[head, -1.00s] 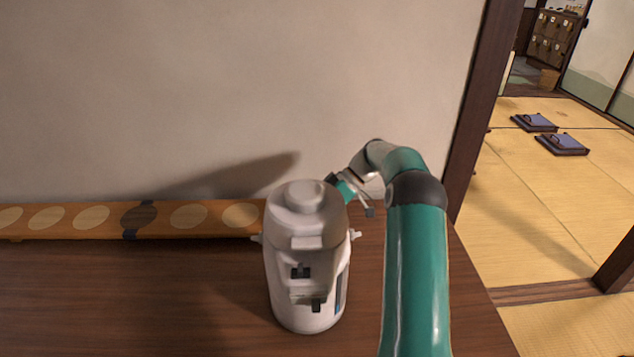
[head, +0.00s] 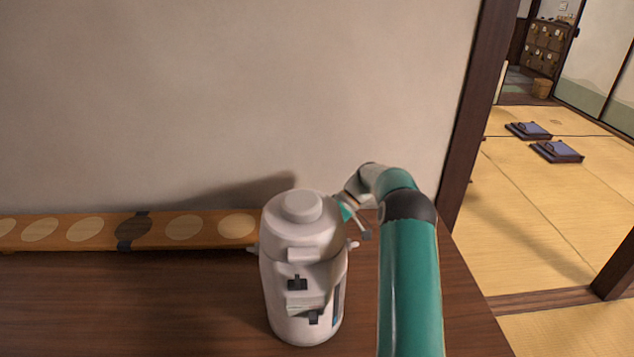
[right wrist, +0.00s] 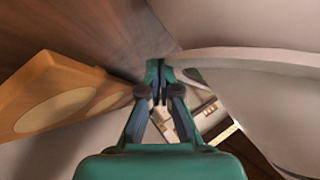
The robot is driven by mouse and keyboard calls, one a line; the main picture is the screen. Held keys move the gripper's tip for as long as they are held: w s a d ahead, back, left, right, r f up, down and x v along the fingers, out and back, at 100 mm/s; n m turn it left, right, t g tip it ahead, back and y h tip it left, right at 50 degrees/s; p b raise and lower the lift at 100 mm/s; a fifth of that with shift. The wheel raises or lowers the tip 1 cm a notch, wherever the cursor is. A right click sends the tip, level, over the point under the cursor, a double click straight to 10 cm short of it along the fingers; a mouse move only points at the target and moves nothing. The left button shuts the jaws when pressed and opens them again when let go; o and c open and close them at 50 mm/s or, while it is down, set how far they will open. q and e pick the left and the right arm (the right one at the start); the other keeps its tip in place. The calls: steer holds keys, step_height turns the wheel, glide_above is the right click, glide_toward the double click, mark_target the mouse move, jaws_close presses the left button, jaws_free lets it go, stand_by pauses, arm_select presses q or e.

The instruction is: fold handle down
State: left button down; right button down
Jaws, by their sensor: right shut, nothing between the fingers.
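A white air pot (head: 302,245) with a round top button stands upright on the dark wooden table. Small side knobs stick out at its left and right. No handle arch shows above its lid in the head view. In the right wrist view a pale curved band (right wrist: 255,60), which looks like the handle, runs right from near the fingertips. My right gripper (right wrist: 158,75) is shut and empty, its tips close to the band's end; I cannot tell if they touch. In the head view it is beside the pot's right rear, partly hidden. My left gripper is not in view.
A long wooden board (head: 185,228) with pale round spots lies along the wall behind the pot; it also shows in the right wrist view (right wrist: 60,95). The table (head: 130,305) is clear left of the pot. A dark post and tatami floor with cushions (head: 556,151) are at right.

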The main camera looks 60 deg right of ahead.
steer(key=v, duration=0.7)
steer(key=shift+d, duration=0.2)
steer(key=shift+r, duration=0.1)
stand_by(0.4)
